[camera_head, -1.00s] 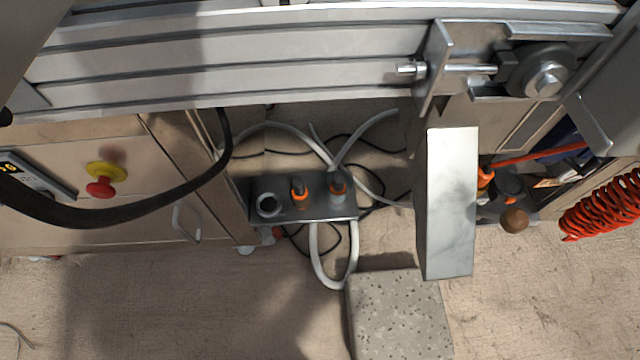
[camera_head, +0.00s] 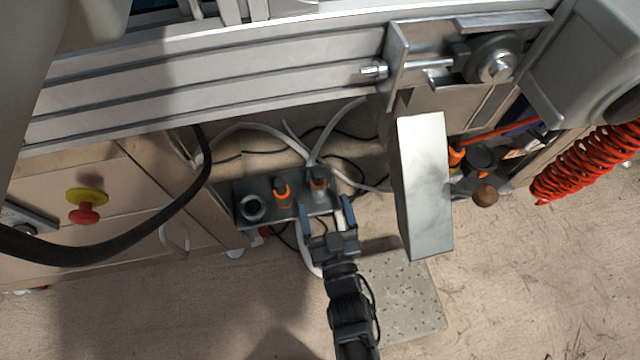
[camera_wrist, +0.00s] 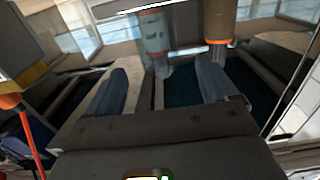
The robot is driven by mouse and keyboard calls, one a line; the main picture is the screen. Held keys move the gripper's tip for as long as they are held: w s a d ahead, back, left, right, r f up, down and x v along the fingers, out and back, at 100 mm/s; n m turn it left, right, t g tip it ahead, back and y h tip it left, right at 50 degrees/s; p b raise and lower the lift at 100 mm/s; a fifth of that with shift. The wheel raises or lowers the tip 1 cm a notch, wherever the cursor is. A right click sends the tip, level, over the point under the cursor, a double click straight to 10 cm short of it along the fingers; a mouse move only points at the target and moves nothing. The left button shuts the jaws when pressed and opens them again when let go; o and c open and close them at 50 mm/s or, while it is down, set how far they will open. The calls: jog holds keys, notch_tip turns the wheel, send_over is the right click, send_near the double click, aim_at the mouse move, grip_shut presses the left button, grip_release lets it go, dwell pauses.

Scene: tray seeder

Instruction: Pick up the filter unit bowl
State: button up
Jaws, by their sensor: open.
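A dark grey block (camera_head: 290,212) lies low beneath the machine frame, with an empty round ring (camera_head: 253,208) and two orange-collared cylinders, a left one (camera_head: 283,193) and a right one (camera_head: 318,183). I cannot tell which part is the filter unit bowl. My gripper (camera_head: 326,208) is open and empty at the near right end of the block. Its fingers (camera_wrist: 163,80) also show in the wrist view.
A pale metal box-shaped post (camera_head: 424,185) stands close right of my gripper. White hoses and black cables (camera_head: 335,150) run behind the block. A speckled slab (camera_head: 405,295) lies on the floor below. A cabinet with a red button (camera_head: 84,213) is at left.

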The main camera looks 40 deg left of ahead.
aim_at(321, 192)
jog(key=b+x, duration=0.3)
jog(key=x, duration=0.3)
jog(key=shift+w+f+b, duration=0.1)
jog(key=shift+f+b, duration=0.05)
jog(key=shift+b, duration=0.15)
jog(key=shift+w+a, duration=0.45)
jog(key=shift+c, duration=0.2)
jog(key=c, duration=1)
notch_tip(321, 192, up, 10)
jog(key=p, duration=0.6)
jog(key=shift+c, duration=0.2)
